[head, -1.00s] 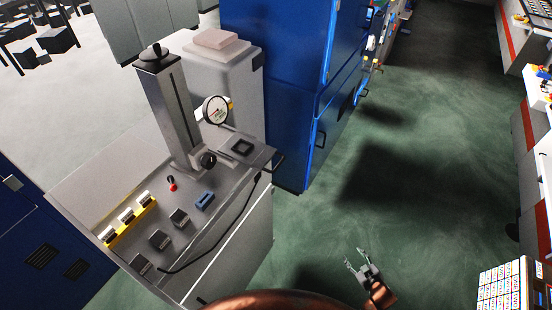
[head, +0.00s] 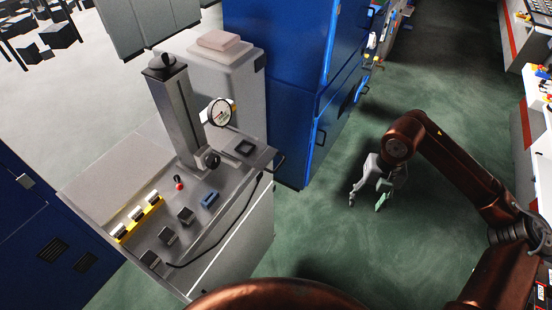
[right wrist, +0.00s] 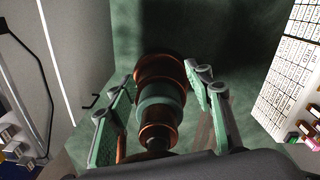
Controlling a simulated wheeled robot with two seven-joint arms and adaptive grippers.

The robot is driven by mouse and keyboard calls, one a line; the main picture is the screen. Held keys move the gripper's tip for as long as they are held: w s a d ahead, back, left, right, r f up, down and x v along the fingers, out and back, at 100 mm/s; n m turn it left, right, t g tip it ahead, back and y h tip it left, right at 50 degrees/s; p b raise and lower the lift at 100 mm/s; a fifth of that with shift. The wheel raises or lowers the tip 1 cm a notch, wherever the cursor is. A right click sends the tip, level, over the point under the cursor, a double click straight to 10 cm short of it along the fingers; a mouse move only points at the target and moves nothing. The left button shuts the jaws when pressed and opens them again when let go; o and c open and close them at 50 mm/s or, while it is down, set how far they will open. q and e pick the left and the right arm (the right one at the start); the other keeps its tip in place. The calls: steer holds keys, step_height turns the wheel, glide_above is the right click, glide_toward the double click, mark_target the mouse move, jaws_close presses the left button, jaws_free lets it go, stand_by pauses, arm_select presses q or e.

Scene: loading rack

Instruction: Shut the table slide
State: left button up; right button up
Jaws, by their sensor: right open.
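The grey bench-like machine (head: 233,216) stands left of centre in the head view. On its top is a flat plate at the right end, with a dark square fitting (head: 245,148) and a black handle (head: 280,163) on the right edge. I take this plate as the table slide; I cannot tell how far out it is. My right gripper (head: 366,199) is open and empty above the green floor, right of the handle and apart from it. In the right wrist view its two fingers (right wrist: 162,115) are spread, with a small black handle (right wrist: 90,101) left of them. My left gripper is out of view.
A column (head: 183,115) with a round dial gauge (head: 220,112) rises from the bench. Several switches and a red-knobbed lever (head: 179,183) sit on its top. A tall blue cabinet (head: 290,80) stands behind. The green floor (head: 430,240) to the right is mostly clear.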

steer(key=shift+d+r, duration=0.2)
steer(key=shift+d, duration=0.25)
